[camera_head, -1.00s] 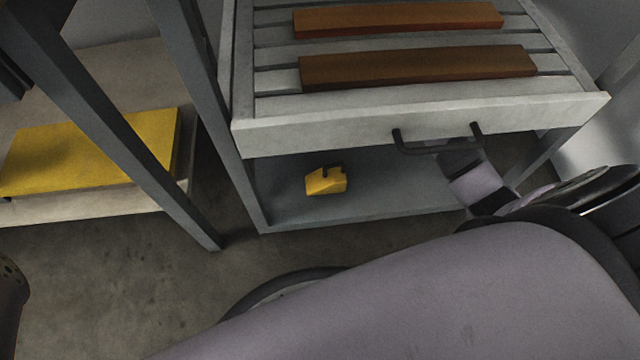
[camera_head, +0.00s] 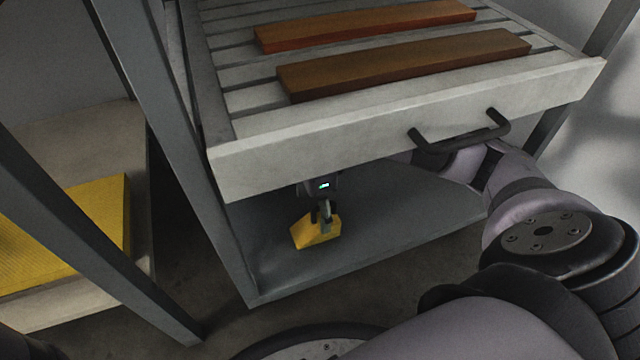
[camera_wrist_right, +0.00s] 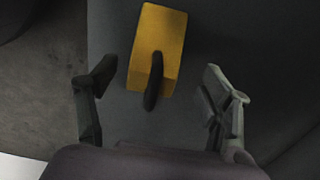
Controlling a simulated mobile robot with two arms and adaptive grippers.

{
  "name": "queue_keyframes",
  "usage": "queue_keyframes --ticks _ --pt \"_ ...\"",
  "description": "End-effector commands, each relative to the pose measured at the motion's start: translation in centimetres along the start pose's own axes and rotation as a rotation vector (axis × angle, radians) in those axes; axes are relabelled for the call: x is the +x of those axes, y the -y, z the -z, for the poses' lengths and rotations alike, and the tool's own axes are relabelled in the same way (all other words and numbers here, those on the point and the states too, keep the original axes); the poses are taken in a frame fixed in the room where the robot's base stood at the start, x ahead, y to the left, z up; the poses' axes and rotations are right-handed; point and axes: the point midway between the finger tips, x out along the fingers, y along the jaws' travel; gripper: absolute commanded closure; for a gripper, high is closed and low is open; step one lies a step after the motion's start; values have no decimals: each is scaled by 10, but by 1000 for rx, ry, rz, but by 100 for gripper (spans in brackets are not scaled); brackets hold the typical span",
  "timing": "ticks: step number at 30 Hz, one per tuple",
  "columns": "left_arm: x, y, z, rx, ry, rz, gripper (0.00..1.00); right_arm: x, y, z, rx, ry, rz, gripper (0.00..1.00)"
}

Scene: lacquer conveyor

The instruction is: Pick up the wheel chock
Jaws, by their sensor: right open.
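The wheel chock is a yellow wedge block (camera_head: 314,233) with a dark handle, resting on the low grey shelf under the slatted drawer. In the right wrist view the chock (camera_wrist_right: 158,40) lies ahead, its dark handle (camera_wrist_right: 153,85) pointing toward my gripper and lying between the two finger lines. My right gripper (camera_head: 322,212) is at the chock under the drawer, partly hidden by the drawer front. In the wrist view its fingers (camera_wrist_right: 155,85) are spread wide, one each side of the handle, with clear gaps. My left gripper is not in view.
The slatted drawer (camera_head: 400,125), with a black handle (camera_head: 462,140) and two brown bars (camera_head: 405,65), hangs over the low shelf (camera_head: 400,230). A grey post (camera_head: 185,150) stands left of the shelf. A yellow slab (camera_head: 80,235) lies on a bench at left.

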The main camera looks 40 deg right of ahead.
Motion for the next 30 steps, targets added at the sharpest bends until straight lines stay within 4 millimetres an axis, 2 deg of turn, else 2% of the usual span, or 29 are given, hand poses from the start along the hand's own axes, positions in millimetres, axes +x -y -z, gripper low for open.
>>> queue_keyframes --ticks 1,8,18,27,30 --pt "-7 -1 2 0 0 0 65 9 0 0 1 1 -1 27" --pt "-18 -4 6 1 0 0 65 21 -2 0 3 2 -1 27" --pt "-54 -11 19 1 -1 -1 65 59 -6 2 4 4 -1 27" --pt "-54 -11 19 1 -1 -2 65 59 -5 2 5 3 0 27" --pt "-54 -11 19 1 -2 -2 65 59 -5 2 5 3 0 33"
